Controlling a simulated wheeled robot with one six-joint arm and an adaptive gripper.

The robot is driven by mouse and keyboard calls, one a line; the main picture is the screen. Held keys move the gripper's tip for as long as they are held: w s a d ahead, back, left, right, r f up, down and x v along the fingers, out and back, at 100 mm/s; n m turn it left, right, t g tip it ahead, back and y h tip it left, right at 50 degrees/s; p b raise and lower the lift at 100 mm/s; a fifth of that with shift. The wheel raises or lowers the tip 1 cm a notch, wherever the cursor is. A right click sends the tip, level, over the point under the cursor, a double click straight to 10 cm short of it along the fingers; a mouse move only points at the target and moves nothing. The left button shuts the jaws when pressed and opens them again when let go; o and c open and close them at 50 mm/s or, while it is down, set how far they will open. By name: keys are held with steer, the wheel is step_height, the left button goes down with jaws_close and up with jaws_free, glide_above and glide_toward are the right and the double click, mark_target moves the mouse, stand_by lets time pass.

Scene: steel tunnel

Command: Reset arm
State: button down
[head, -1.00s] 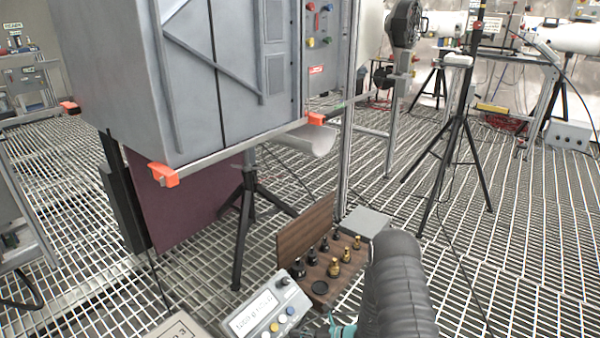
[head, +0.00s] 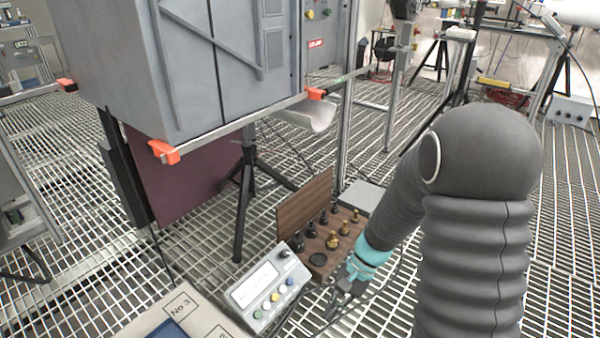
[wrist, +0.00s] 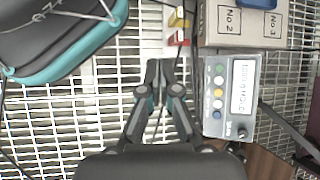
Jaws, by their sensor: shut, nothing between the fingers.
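My gripper (head: 346,287) hangs at the end of my grey-sleeved arm with the teal band. It is in front of the wooden weight box, to the right of the scale's control panel. In the wrist view my gripper (wrist: 160,72) has its fingertips close together with nothing between them. The floor grating shows beneath it. The tips are beside the left edge of the control panel (wrist: 228,98) and look apart from it.
The control panel (head: 268,290) has a display and coloured buttons. An open wooden box (head: 318,262) holds several black and brass weights. A numbered box (head: 190,318) stands at the front. A grey cabinet (head: 190,70) hangs behind, with orange corner pieces. Tripods stand on the grating.

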steer(key=s+d+r+n+t+h+p, duration=0.1)
steer(key=s+d+r+n+t+h, duration=0.1)
steer(key=r, duration=0.7)
steer(key=s+d+r+n+t+h+p, duration=0.1)
steer(key=s+d+r+n+t+h, duration=0.1)
steer(key=r, duration=0.7)
steer(key=s+d+r+n+t+h+p, duration=0.1)
steer(key=s+d+r+n+t+p, duration=0.1)
steer(key=s+d+r+t, duration=0.2)
steer(key=s+r+t, duration=0.1)
steer(key=s+r, duration=0.2)
steer(key=r, duration=0.2)
steer(key=shift+d+r+n+t+h, duration=0.15)
steer(key=shift+r+n+t+h, duration=0.15)
steer(key=shift+r+h, duration=0.1)
